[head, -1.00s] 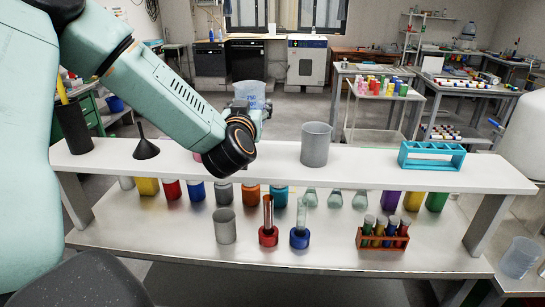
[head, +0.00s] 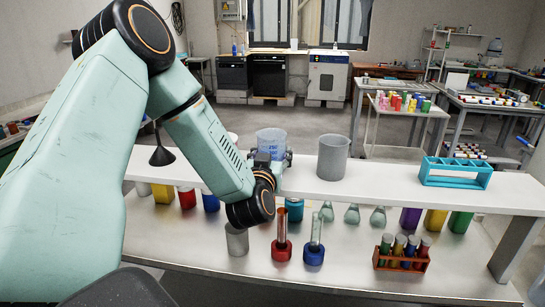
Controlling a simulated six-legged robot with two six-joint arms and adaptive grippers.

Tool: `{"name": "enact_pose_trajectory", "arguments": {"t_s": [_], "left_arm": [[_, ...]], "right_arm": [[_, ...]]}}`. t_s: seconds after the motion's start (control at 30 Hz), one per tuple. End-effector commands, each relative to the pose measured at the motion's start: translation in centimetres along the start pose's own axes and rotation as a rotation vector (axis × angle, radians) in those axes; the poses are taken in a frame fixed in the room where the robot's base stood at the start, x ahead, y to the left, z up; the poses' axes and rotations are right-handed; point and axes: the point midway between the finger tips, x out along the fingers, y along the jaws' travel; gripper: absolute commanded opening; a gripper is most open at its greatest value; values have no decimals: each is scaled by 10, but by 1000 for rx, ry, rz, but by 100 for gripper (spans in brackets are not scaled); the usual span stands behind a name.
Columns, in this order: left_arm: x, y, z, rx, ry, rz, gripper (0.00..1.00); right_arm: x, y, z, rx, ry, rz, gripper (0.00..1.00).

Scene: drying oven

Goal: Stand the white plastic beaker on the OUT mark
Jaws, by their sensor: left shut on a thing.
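The white plastic beaker (head: 271,141) is translucent with blue markings and stands upright in my left gripper (head: 272,160), in the head view. The gripper is shut on it just over the back part of the white raised shelf (head: 390,185). The beaker's lower part is hidden by the gripper, so I cannot tell whether it touches the shelf. I cannot make out the OUT mark. My right gripper is not in view.
A grey cup (head: 333,158) stands close to the right of the beaker. A blue rack (head: 455,173) is farther right, a black funnel (head: 161,146) to the left. Bare shelf lies between cup and rack. Below are jars, a grey beaker (head: 237,239) and a tube rack (head: 401,252).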

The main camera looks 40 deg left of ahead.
Motion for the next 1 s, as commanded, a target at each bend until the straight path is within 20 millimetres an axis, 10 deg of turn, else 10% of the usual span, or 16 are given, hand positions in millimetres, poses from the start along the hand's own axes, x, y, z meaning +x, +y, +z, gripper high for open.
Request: {"name": "enact_pose_trajectory", "arguments": {"t_s": [0.47, 0.5, 0.73, 1.0], "left_arm": [[2, 1, 6, 0, 3, 0, 24], [2, 1, 6, 0, 2, 0, 64], [1, 1, 6, 0, 1, 0, 84], [1, 1, 6, 0, 1, 0, 85]], "right_arm": [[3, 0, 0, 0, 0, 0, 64], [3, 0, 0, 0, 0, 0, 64], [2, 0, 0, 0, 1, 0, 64], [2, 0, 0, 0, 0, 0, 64]]}}
